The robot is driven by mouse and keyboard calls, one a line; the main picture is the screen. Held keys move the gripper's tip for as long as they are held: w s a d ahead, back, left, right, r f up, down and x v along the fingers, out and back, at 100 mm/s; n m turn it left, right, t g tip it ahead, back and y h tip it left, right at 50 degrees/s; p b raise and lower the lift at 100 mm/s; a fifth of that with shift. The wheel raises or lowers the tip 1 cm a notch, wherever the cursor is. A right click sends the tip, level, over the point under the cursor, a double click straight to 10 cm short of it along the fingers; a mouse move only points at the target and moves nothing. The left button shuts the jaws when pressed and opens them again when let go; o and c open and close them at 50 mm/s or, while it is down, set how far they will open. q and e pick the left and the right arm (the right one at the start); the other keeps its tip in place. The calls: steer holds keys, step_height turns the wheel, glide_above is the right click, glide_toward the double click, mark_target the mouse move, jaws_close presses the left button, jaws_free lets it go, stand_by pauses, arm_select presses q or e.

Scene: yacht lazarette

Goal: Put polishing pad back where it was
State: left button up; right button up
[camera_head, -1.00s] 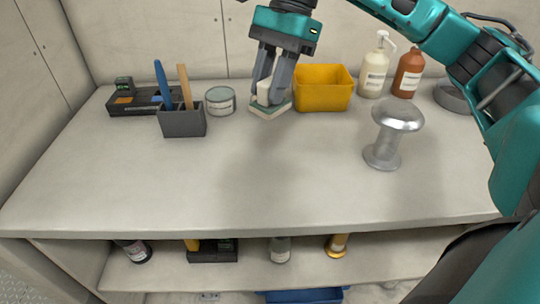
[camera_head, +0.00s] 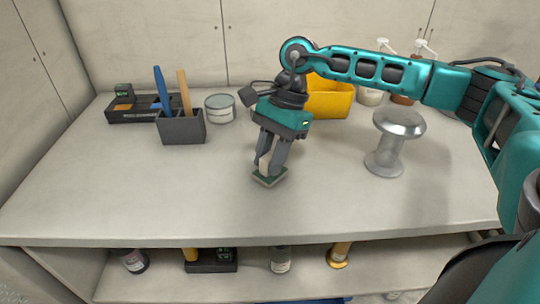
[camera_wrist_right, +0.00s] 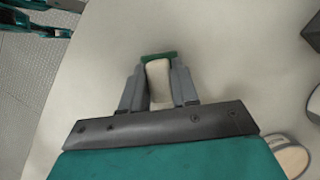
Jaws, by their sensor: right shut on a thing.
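The polishing pad (camera_head: 270,178) has a pale grip block and a dark green base. It is in my right gripper (camera_head: 269,170), near the middle of the worktop (camera_head: 200,190). My right gripper is shut on the pale block, with the green base facing down. I cannot tell whether the base touches the worktop. In the right wrist view the pad (camera_wrist_right: 158,82) sits between the two fingers of the gripper (camera_wrist_right: 158,85). My left gripper is not in view.
A metal bollard (camera_head: 398,123) stands to the right. A yellow bin (camera_head: 330,100), a tin (camera_head: 219,108), a grey tool holder (camera_head: 182,127) and a black tray (camera_head: 118,112) stand along the back. Pump bottles (camera_head: 372,94) are behind my arm. The front and left worktop are clear.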

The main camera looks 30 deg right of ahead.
steer(key=shift+f, duration=0.2)
steer(key=o, duration=1)
steer(key=shift+r, duration=0.15)
steer(key=shift+r, duration=0.2)
steer(key=p+v, duration=0.1)
steer(key=v, duration=1)
steer(key=shift+d+r, duration=0.2)
steer(key=shift+r, duration=0.15)
